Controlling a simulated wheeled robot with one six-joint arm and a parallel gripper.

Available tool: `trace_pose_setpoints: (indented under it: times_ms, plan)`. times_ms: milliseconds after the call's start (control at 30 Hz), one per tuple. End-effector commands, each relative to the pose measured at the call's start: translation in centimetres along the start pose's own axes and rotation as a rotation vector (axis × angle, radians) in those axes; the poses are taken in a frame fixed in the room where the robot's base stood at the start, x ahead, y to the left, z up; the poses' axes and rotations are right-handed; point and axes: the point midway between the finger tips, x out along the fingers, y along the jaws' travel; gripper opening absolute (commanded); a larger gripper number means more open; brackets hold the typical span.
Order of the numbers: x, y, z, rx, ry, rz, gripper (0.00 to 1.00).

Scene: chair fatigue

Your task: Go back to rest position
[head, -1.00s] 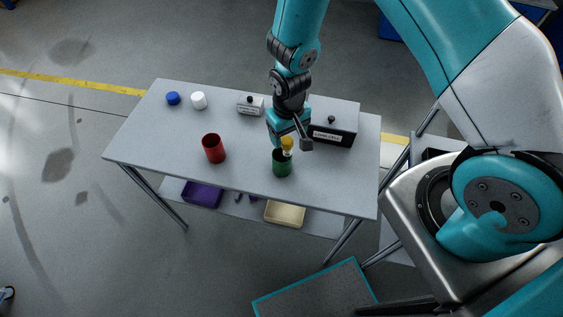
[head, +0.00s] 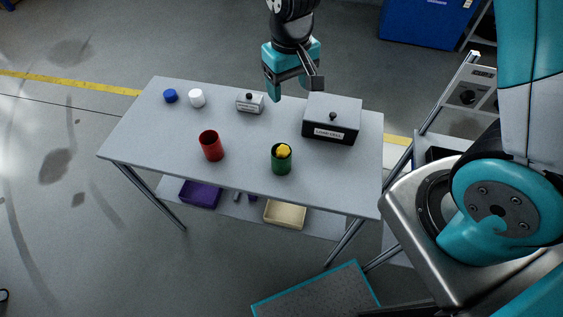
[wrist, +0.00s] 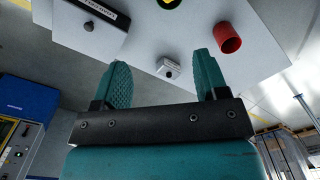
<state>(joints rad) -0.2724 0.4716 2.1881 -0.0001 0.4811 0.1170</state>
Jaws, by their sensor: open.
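My gripper (head: 295,92) is open and empty, raised above the far side of the grey table in the head view. In the wrist view its two teal fingers (wrist: 158,85) stand apart with nothing between them. The green cup (head: 281,165) stands upright at the table's front right with a yellow object (head: 283,151) inside it. In the wrist view the yellow object (wrist: 168,2) is cut off by the top edge.
On the table (head: 160,145) stand a red cup (head: 211,146), a blue item (head: 170,96), a white item (head: 197,98), a small grey box (head: 250,103) and a large black-fronted box (head: 331,120). A purple bin (head: 200,194) and cream bin (head: 285,214) lie on the shelf below.

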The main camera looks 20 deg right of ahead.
Motion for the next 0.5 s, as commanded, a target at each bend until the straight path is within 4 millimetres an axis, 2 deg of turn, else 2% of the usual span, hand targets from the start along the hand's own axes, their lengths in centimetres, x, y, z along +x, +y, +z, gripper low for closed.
trace_pose_setpoints:
  times_ms: [100,200,500]
  plan:
    - [-1.8,0.0,-0.1,0.0,0.004,-0.001,0.67]
    - [-2.7,0.0,-0.1,0.0,0.002,0.0,0.67]
    - [-3.2,0.0,0.0,0.0,-0.001,0.0,0.67]
